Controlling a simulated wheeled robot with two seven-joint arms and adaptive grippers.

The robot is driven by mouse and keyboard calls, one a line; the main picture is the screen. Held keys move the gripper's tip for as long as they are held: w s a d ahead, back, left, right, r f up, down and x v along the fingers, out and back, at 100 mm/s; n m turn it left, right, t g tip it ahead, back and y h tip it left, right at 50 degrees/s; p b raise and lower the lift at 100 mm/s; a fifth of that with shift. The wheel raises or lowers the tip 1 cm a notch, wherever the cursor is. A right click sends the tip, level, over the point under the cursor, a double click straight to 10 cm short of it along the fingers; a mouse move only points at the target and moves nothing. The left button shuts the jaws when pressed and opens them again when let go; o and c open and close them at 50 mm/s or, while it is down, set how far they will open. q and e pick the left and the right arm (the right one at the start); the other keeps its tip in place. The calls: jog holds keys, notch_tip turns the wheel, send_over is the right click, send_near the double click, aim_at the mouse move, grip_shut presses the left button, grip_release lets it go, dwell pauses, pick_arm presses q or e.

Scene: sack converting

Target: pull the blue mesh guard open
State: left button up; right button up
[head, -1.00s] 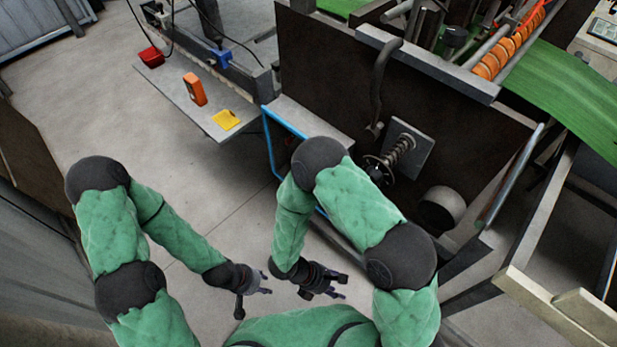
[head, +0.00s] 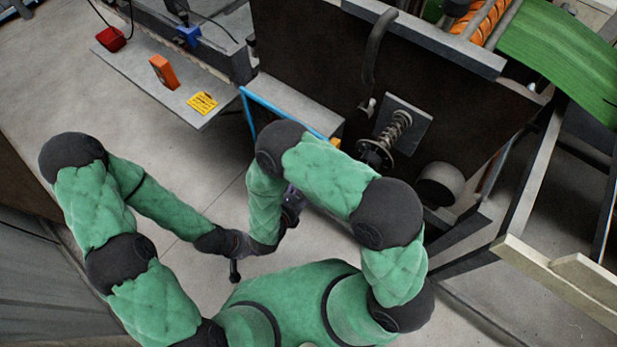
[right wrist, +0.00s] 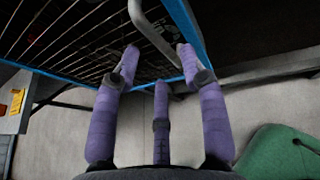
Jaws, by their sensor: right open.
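The blue mesh guard (head: 283,113) shows in the head view as a blue frame edge below the dark machine panel, largely hidden by my right arm. A grey bent handle (right wrist: 146,27) runs in front of the mesh. My right gripper (right wrist: 158,58) is open, its purple fingers on either side of the handle's lower part; I cannot tell whether they touch it. In the head view my left gripper (head: 238,246) hangs low, its fingers partly hidden.
A grey shelf (head: 150,82) at upper left carries an orange box (head: 164,72), a yellow label (head: 202,103) and a red item (head: 111,39). A spring-loaded shaft (head: 395,130) sticks out of the dark panel. Pale rails (head: 560,275) stand at right. The floor at left is clear.

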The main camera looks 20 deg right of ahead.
jog(key=shift+b+x, duration=0.4)
jog(key=shift+x, duration=2.4)
jog(key=shift+c, duration=0.2)
grip_shut()
